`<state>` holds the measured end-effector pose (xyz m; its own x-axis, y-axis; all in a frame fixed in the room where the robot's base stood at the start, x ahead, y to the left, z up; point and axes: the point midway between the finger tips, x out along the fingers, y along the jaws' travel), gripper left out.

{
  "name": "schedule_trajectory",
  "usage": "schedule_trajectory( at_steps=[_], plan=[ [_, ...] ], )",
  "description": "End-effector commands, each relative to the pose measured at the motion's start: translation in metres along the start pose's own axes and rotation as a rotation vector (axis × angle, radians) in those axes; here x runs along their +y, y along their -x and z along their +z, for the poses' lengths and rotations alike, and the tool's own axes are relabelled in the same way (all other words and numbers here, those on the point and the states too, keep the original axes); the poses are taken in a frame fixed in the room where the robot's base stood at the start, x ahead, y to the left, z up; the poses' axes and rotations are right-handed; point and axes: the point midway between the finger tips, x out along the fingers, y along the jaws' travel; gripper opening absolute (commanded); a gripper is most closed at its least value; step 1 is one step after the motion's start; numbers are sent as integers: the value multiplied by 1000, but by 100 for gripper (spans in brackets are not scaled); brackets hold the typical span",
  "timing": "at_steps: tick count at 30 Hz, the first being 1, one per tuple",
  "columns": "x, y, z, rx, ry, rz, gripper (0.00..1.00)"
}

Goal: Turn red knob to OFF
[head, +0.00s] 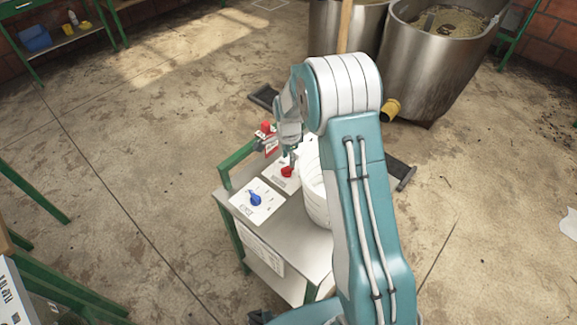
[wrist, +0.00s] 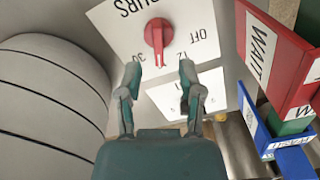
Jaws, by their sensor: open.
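The red knob (head: 287,171) sits on a white dial plate on top of the metal stand. In the wrist view the red knob (wrist: 157,36) has its narrow end pointing down, between the marks 30 and 12. OFF is printed to the right of the knob. My gripper (wrist: 159,72) is open and empty, its two fingers spread to the left and right just short of the knob. No contact shows. In the head view my gripper (head: 289,159) is right above the red knob and partly covers its plate.
A blue knob (head: 255,199) on its own white plate is at the stand's front left.

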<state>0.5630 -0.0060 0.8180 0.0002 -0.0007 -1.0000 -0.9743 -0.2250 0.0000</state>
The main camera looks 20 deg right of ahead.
Motion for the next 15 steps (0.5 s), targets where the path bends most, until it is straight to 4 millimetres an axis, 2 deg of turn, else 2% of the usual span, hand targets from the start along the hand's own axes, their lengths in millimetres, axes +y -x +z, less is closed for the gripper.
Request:
schedule_trajectory(
  at_steps=[1,6,15],
  plan=[
    [1,-11,0,-1,0,3,49],
    [0,-34,0,0,0,0,49],
    [0,-43,0,0,1,-3,49]
  ],
)
